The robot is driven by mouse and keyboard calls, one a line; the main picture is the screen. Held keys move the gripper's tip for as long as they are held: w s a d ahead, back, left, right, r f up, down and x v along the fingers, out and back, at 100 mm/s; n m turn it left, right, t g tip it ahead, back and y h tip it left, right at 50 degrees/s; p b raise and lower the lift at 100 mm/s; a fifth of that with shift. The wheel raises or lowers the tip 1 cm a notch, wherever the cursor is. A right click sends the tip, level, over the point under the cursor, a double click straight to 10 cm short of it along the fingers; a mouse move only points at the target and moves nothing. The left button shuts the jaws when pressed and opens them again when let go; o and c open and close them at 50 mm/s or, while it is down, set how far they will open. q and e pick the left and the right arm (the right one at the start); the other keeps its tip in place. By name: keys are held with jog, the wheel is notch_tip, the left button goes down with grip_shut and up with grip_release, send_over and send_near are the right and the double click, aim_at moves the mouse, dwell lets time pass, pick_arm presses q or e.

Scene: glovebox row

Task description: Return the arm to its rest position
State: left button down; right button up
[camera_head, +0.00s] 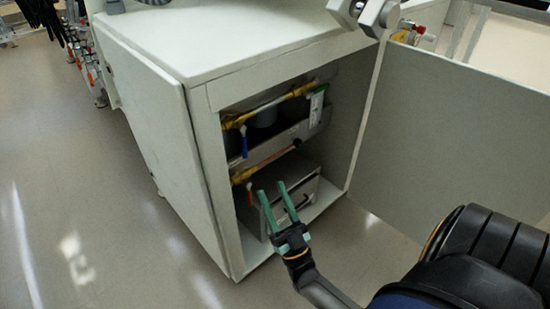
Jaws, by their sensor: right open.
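My right gripper (276,205) has green fingers and shows in the head view at the lower middle, in front of the cabinet's open front. Its two fingers are apart with nothing between them. They point up and away, toward the lower part of the cabinet (158,140). My dark right arm (470,255) fills the lower right corner. My left gripper does not show.
The cabinet door (455,125) stands wide open on the right. Inside are brass valves and pipes (270,105), a green-and-white tag (317,104) and a grey metal box (300,195) on the cabinet floor. The floor (90,200) is clear on the left.

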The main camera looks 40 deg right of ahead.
dwell(0.8)
